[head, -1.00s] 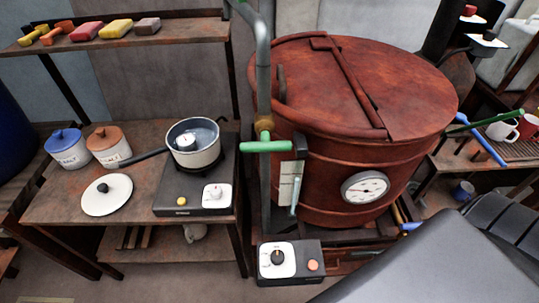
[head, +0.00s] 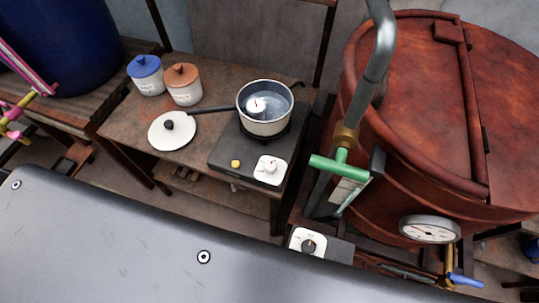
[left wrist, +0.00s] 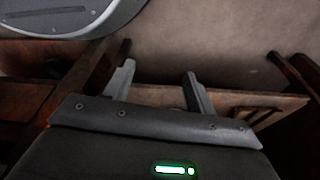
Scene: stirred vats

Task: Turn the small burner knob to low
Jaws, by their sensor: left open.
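The small burner (head: 226,158) is a black hot plate on the brown table, with a saucepan (head: 264,122) of liquid on it. Its knob (head: 270,169) is white, on a white dial plate at the front right of the burner, beside a yellow button (head: 236,163). The knob's exact setting is too small to read. My left gripper (left wrist: 158,82) shows in the left wrist view with its fingers apart and nothing between them. It is not visible in the head view, so its distance from the knob cannot be told. My right gripper is not in view.
A second control box with a dial (head: 308,243) sits lower, beside the big red vat (head: 400,120) with its green-handled pipe (head: 340,165). A white lid (head: 172,131), a blue-lidded jar (head: 147,77) and an orange-lidded jar (head: 184,87) stand left of the burner.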

